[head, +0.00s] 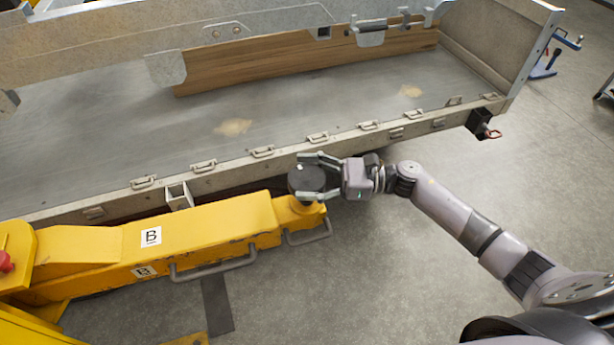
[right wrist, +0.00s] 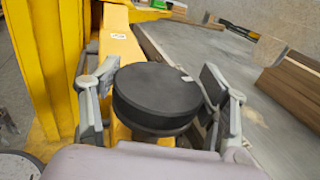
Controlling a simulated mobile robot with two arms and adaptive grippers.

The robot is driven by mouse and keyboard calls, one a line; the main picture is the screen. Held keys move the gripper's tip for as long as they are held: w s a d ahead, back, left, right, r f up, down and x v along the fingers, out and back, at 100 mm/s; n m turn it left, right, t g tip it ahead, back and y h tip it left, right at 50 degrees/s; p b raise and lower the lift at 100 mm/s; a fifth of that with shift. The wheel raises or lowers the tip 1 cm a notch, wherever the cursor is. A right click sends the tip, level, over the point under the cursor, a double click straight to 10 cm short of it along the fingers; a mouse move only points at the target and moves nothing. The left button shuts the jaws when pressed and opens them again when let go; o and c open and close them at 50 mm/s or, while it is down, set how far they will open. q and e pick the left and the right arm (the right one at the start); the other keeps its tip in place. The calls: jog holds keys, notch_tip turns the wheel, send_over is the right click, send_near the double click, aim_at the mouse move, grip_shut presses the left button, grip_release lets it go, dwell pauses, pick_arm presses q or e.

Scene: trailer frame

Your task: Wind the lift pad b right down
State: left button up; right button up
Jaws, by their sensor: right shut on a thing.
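The lift pad b is a round black disc (head: 308,180) at the right end of a yellow lift arm (head: 200,232) marked B. It stands beside the lower edge of the trailer frame (head: 330,148) in the head view. My right gripper (head: 312,178) reaches in from the right, with one finger on each side of the pad. The pad also shows large in the right wrist view (right wrist: 157,95), between the two fingers (right wrist: 160,100). The pad's underside and screw are mostly hidden. My left gripper is not in view.
A yellow lift base with a red knob (head: 6,261) stands at the left. Wooden boards (head: 300,60) lie at the trailer bed's far side. Metal loops line the trailer's near edge, close to the gripper. The grey floor (head: 390,270) below my right arm is clear.

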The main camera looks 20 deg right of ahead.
jog(key=shift+m+t, duration=0.4)
jog(key=shift+t, duration=0.1)
jog(key=shift+c, duration=0.4)
jog(key=shift+s+t+h, duration=0.1)
jog(key=shift+t+h, duration=0.2)
jog(key=shift+t, duration=0.1)
jog(key=m+t+h+p, duration=0.1)
jog(key=m+t+h, duration=0.1)
jog(key=m+t, duration=0.1)
jog(key=shift+m+t+h, duration=0.4)
jog(key=shift+t, duration=0.2)
jog(key=m+t+h, duration=0.2)
jog(key=h, duration=0.1)
jog(key=m+t+h+p, duration=0.1)
jog(key=m+t+h, duration=0.2)
jog(key=h, duration=0.1)
jog(key=shift+r, duration=0.1)
jog(key=m+t+h, duration=0.1)
jog(key=m+h, duration=0.3)
jog(key=h, duration=0.1)
jog(key=shift+h, duration=0.3)
jog(key=m+h+b, duration=0.2)
jog(key=m+h, duration=0.1)
jog(key=h, duration=0.2)
jog(key=shift+m+h, duration=0.3)
jog(key=shift+m, duration=0.1)
jog(key=shift+m+g+h, duration=0.6)
jog(key=shift+h, duration=0.5)
jog(key=shift+r, duration=0.1)
